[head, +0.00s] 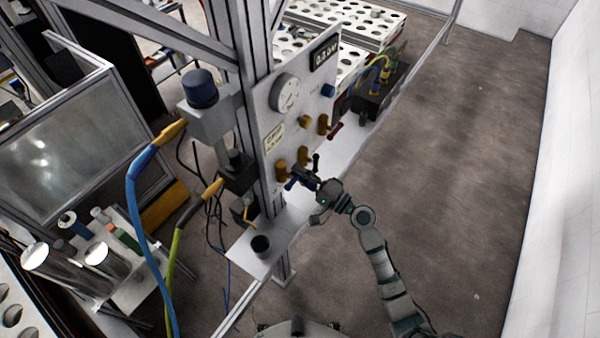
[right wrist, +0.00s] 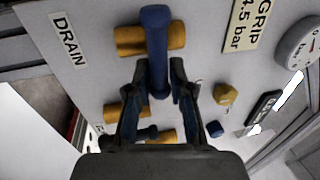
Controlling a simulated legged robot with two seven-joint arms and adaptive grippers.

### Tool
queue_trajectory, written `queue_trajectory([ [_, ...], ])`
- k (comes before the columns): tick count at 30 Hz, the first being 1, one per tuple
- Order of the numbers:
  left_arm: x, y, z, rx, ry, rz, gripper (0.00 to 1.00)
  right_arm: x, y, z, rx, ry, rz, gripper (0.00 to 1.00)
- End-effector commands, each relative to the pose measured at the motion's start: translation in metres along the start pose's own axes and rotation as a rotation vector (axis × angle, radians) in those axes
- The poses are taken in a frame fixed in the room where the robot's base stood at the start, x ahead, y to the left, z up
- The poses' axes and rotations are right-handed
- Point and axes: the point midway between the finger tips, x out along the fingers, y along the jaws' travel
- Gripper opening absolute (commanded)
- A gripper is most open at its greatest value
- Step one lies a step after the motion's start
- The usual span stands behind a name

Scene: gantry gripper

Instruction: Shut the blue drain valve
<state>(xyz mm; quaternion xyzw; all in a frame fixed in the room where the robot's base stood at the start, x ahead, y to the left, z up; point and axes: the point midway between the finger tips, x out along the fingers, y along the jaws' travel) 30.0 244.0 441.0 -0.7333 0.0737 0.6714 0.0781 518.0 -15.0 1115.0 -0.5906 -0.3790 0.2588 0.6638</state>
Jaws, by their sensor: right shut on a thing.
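The blue drain valve handle (right wrist: 156,50) sits on a brass valve body (right wrist: 128,41) beside the DRAIN label (right wrist: 69,42) on the upright panel. In the right wrist view the handle lies across the brass body, roughly at a right angle to it. My right gripper (right wrist: 158,88) is shut on the lower end of the handle, one finger on each side. In the head view, the right gripper (head: 300,180) is at the panel's lower left, and it partly covers the blue handle (head: 290,184). My left gripper is not in view.
Other brass valves stand close by, one with a black handle (head: 316,161) and one with a red handle (head: 337,131). A yellow knob (head: 305,121) and a gauge (head: 285,93) are higher on the panel. A white shelf (head: 290,222) runs below. The floor at right is clear.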

Motion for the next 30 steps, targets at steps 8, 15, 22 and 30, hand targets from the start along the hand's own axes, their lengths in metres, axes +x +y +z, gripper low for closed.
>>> queue_trajectory([
  [8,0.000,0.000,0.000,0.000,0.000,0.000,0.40,0.000,0.001,-0.001,-0.001,0.003,0.001,0.41],
  [15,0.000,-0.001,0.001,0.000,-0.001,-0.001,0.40,-0.001,0.001,0.000,-0.001,0.001,0.001,0.41],
  [22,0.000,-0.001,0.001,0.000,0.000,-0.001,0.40,-0.025,0.002,-0.001,-0.002,0.003,0.004,0.41],
  [30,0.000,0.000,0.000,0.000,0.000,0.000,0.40,-0.085,0.003,-0.002,0.001,0.003,0.005,0.41],
])
